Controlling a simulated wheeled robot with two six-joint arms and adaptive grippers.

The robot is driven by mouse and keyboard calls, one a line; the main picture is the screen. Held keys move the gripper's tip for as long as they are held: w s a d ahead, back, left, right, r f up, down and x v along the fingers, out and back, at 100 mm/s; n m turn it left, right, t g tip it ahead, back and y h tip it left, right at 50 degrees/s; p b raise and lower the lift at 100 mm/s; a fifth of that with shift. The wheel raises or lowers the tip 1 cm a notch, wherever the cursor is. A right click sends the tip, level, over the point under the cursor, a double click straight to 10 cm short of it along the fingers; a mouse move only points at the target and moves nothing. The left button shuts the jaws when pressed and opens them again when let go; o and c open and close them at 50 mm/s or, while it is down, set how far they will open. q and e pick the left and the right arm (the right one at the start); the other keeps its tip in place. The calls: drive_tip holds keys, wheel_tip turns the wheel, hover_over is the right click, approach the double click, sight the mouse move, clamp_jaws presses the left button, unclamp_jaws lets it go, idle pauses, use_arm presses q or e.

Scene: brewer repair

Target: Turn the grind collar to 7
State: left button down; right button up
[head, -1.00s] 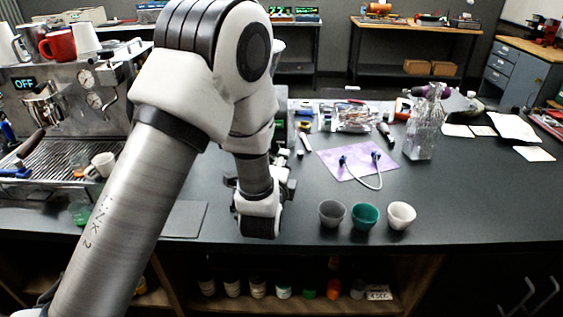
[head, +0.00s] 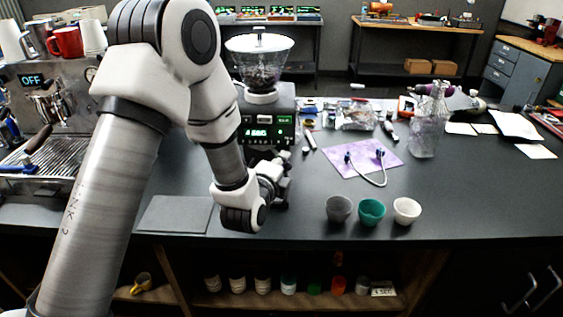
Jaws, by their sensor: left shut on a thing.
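The coffee grinder (head: 284,103) stands behind my left forearm, with a clear hopper (head: 259,68) of dark beans on top. A pale ring (head: 262,97) shows under the hopper, where the grind collar appears to be; no numbers on it can be read. The grinder's front has a lit green display (head: 262,133). My left gripper (head: 277,168) is low in front of the grinder, below the display and well below the ring. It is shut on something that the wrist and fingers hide. My right gripper is not in view.
An espresso machine (head: 35,105) reading OFF stands at left. A grey mat (head: 175,214) lies near the front edge. Grey (head: 338,209), teal (head: 371,212) and white (head: 407,211) cups stand right of my gripper.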

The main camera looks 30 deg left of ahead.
use_arm(q)
drive_tip(key=shift+s+a+f+h, duration=0.1)
drive_tip(key=shift+s+f+h, duration=0.15)
drive_tip(key=shift+s+h, duration=0.1)
drive_tip(key=c, duration=1.2)
unclamp_jaws()
drive_tip(key=shift+r, duration=0.15)
